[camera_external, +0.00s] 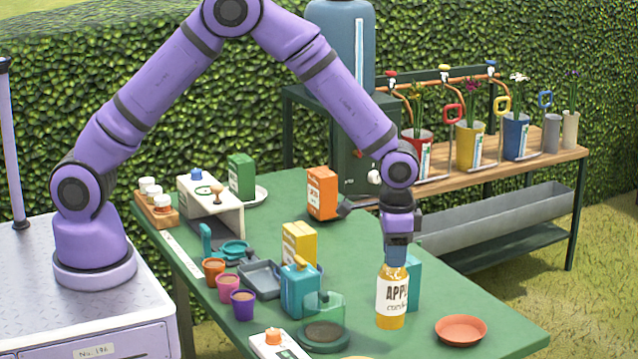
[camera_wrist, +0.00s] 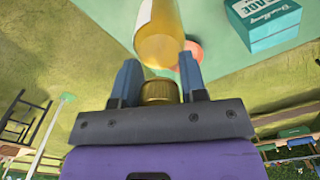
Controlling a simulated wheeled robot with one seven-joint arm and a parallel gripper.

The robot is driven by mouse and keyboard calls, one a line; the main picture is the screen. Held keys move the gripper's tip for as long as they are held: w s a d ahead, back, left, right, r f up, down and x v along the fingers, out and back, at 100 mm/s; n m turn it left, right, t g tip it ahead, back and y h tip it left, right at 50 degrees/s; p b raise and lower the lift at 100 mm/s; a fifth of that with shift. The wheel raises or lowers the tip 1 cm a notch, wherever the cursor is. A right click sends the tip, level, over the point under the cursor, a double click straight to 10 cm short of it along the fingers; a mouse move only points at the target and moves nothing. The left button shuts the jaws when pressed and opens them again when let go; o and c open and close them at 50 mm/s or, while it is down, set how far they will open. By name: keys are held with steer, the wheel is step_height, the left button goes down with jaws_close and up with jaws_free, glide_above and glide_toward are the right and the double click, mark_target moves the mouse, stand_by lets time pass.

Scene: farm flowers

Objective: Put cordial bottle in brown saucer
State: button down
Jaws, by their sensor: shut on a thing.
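The brown saucer (camera_external: 460,329), an empty terracotta dish, lies to the right of the bottle near the table's right end. Part of it shows behind the bottle in the wrist view (camera_wrist: 193,53).
A teal box (camera_external: 415,285) stands close behind the bottle. A teal scale (camera_external: 322,333) and a white device (camera_external: 277,345) are to the left. Small pots (camera_external: 242,304), a grey tray (camera_external: 262,279) and boxes fill the table's left. The green table (camera_external: 440,300) is clear around the saucer.

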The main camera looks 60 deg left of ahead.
steer(key=shift+w+a+f, duration=0.2)
steer(key=shift+w+a, duration=0.2)
steer(key=shift+a, duration=0.1)
steer(key=shift+w+a+f, duration=0.2)
steer(key=shift+w+a, duration=0.15)
steer(key=shift+a, duration=0.15)
steer(key=shift+w+a, duration=0.15)
steer(key=shift+w, duration=0.1)
steer(key=w+d, duration=0.3)
steer(key=w, duration=0.4)
steer(key=w+d+f, duration=0.1)
steer(key=w+d, duration=0.2)
steer(key=w, duration=0.4)
steer(key=shift+d+f, duration=0.25)
steer(key=shift+w+f, duration=0.2)
steer(key=shift+f, duration=1.75)
steer(key=c, duration=0.7)
jaws_free()
steer(key=shift+o, duration=0.2)
